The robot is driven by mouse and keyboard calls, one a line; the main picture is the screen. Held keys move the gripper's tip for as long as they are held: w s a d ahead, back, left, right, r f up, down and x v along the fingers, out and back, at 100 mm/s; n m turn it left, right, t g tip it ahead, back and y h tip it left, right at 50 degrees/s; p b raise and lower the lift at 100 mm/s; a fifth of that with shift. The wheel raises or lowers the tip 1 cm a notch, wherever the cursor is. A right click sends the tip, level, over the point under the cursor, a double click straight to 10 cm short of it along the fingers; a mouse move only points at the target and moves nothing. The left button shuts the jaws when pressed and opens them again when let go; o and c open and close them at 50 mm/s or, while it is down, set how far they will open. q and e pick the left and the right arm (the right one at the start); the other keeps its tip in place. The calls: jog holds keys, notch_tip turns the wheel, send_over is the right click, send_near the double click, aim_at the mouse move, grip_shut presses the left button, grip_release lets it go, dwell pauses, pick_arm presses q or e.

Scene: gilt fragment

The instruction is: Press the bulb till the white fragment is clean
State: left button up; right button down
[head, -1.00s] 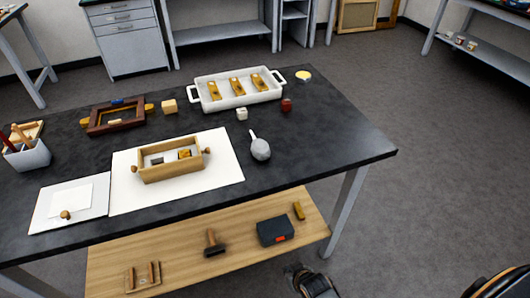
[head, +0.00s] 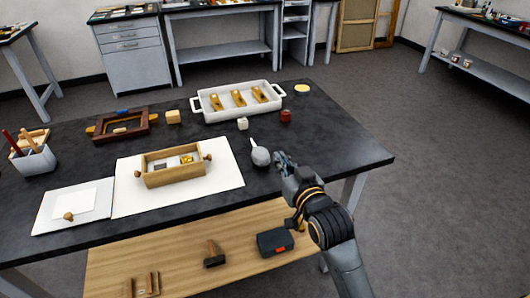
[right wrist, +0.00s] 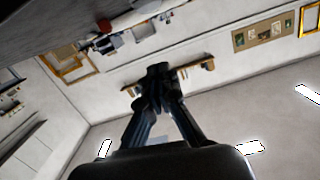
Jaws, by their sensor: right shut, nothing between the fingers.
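The grey bulb (head: 260,156), with a thin pale nozzle, lies on the black table right of the white paper. My right gripper (head: 284,160) is just right of the bulb, shut and empty; I cannot tell whether it touches the bulb. In the right wrist view its fingers (right wrist: 158,75) are together, with a wall behind them. A small white piece (head: 172,162) lies in the open wooden box (head: 172,178) on the paper, beside a gilt piece (head: 187,159); its surface is too small to judge. My left gripper is out of view.
A white tray (head: 211,119) with gilt pieces stands behind the bulb. A dark frame (head: 105,137) lies at left. The table's right end is clear.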

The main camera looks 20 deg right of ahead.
send_over(265, 159)
jog(key=shift+s+d+f+p, duration=0.1)
jog(key=shift+d+f+p, duration=0.1)
jog(key=shift+f+p, duration=0.35)
notch_tip(265, 159, down, 3)
jog(key=shift+a+r, duration=0.1)
jog(key=shift+a, duration=0.05)
jog(key=shift+f, duration=0.7)
jog(key=shift+f, duration=0.1)
